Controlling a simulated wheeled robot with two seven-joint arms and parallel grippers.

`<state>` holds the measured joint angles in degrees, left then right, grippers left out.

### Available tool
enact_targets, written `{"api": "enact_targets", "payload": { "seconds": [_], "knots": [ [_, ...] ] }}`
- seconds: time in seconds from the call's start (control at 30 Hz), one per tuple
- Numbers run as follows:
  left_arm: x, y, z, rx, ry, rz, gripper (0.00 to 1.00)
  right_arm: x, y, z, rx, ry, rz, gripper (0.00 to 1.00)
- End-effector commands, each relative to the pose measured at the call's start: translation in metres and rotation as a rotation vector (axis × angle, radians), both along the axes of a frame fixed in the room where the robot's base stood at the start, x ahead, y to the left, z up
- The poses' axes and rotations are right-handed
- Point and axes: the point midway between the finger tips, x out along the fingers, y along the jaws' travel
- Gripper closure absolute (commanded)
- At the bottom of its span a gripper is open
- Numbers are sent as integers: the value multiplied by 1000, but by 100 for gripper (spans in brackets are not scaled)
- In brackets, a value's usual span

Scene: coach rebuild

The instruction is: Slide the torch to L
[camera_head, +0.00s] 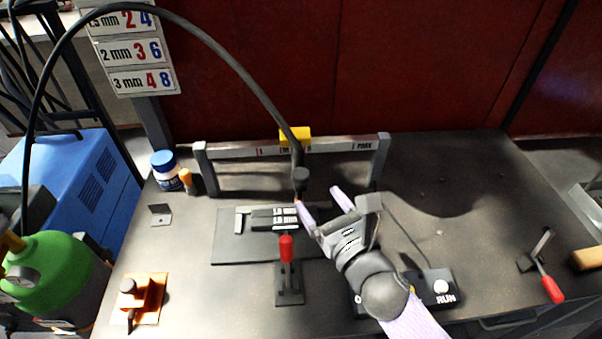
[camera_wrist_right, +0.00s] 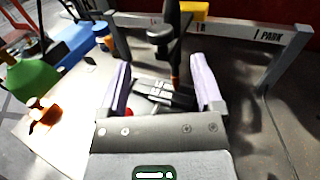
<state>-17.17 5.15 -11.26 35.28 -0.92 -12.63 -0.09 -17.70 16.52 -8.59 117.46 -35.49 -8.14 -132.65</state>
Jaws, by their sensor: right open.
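The torch (camera_head: 301,180) is a dark body on a thick black hose, hanging upright under a yellow carriage (camera_head: 295,137) on a grey rail (camera_head: 345,146). The rail has an L mark to the left of the carriage and PARK at its right. In the right wrist view the torch (camera_wrist_right: 168,38) stands beyond my fingers, its orange tip showing between them. My right gripper (camera_head: 318,199) is open, just right of and below the torch; it also shows in the wrist view (camera_wrist_right: 160,72). I cannot tell whether a finger touches the torch. My left gripper is not in view.
Below the torch, dark plates (camera_head: 273,218) lie on a grey base plate (camera_head: 228,250), with a red-handled clamp (camera_head: 287,250) in front. A blue-capped jar (camera_head: 165,172) stands left.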

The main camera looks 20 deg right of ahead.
Motion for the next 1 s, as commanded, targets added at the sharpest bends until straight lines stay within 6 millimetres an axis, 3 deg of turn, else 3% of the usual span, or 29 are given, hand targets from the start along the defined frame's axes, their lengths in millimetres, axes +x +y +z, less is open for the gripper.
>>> {"api": "enact_targets", "payload": {
  "seconds": [0.1,0.3,0.7,1.0],
  "knots": [
    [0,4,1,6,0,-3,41,32,5,2,3,-4,0,16],
    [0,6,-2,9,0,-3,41,67,10,0,7,-1,0,16],
    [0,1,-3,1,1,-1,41,78,12,0,7,2,1,16],
    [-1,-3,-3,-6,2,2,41,77,12,0,8,1,0,80]
  ]
}}
